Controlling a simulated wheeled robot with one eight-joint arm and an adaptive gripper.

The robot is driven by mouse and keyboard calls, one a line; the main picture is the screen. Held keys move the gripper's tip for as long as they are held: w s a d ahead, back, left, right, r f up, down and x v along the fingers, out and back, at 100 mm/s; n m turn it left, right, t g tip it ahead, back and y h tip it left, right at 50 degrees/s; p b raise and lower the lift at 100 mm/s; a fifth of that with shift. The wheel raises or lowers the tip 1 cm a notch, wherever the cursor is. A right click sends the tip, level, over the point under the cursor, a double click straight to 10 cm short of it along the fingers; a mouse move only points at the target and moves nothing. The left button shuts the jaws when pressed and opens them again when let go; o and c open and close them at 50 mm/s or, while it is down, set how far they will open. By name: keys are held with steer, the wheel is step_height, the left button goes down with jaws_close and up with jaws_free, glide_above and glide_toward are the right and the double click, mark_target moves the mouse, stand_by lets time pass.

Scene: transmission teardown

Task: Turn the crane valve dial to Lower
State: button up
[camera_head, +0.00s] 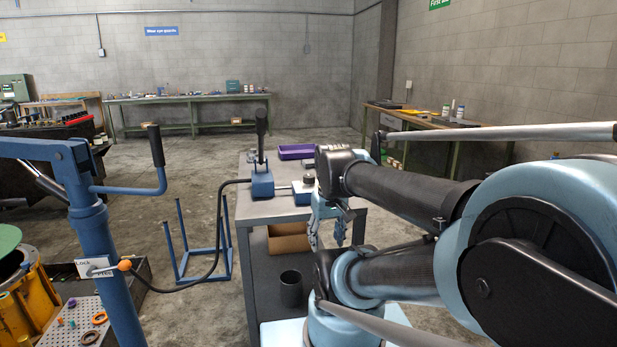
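A blue hand pump (262,184) with an upright black lever sits on the grey steel bench (270,208). A rod joins it to a second blue block (301,195) with a dark round knob (309,179) on top, which looks like the valve dial. My arm partly covers that block, and any marking or setting on it is too small to read. My gripper (327,241) points down in front of the block, nearer the camera. Its light blue fingers are apart with nothing seen between them. I cannot tell whether it touches anything.
A blue crane (98,230) stands at the left, with an orange-tipped lever (124,265) by a Lock/Free plate. A black hose (205,278) runs from it to the pump. A purple tray (297,151) lies at the bench's back. A blue stand (203,246) is on the floor.

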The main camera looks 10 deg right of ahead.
steer(key=w+r+n+g, duration=0.1)
steer(key=w+r+n, duration=0.5)
steer(key=w+r, duration=0.75)
steer(key=n+g, duration=0.1)
steer(key=n, duration=0.4)
glide_toward(309, 176)
step_height(309, 176, down, 9)
steer(key=shift+w+f, duration=0.1)
steer(key=shift+w, duration=0.05)
steer(key=shift+c, duration=0.5)
steer(key=c, duration=1)
